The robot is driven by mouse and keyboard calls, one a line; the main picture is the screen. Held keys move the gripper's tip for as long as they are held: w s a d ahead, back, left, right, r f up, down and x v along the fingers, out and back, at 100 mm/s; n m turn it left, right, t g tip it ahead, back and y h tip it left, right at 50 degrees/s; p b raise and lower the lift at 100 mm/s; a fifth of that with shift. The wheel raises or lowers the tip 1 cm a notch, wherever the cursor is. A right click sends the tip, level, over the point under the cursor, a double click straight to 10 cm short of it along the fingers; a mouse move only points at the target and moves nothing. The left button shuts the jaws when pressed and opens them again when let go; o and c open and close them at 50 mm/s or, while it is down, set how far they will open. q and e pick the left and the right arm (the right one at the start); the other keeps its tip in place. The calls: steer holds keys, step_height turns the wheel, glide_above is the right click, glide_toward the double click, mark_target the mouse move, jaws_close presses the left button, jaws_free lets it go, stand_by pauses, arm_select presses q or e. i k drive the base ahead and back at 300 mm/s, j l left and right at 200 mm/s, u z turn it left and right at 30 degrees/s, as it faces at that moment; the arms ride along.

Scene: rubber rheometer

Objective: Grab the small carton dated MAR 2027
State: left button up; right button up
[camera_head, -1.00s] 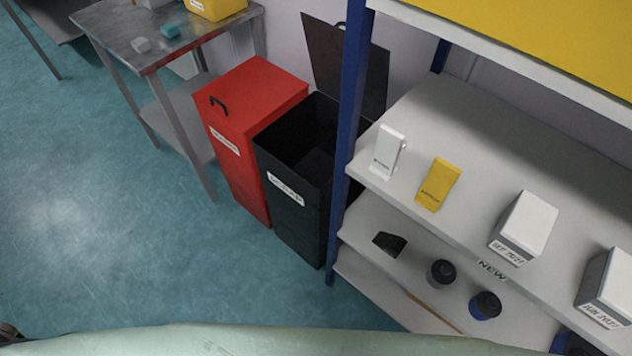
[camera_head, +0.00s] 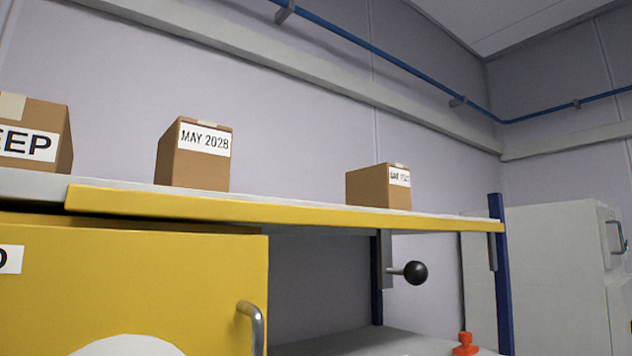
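Several brown cartons stand on a high shelf. The middle carton (camera_head: 193,155) has a white label reading MAY 2028. A smaller carton (camera_head: 379,187) stands to its right; its label is tiny and blurred, its year looks like 2027, and I cannot read the month for certain. At the left edge, a carton (camera_head: 36,134) is cut off by the frame, and its label ends in "EEP". Neither of my grippers is in view.
The shelf has a yellow front edge (camera_head: 280,211) and a blue post (camera_head: 501,275). Below are a yellow cabinet (camera_head: 160,290) with a metal handle, a black ball knob (camera_head: 415,272) and a red object (camera_head: 465,345). A grey cabinet (camera_head: 560,270) stands right. Bare shelf separates the cartons.

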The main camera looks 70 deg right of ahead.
mark_target(385, 184)
steer(key=z, duration=0.45)
steer(key=l+z, duration=0.1)
steer(key=z, duration=0.75)
steer(key=l+z, duration=0.1)
steer(key=z, duration=0.35)
steer(key=i+z, duration=0.1)
steer(key=z, duration=0.3)
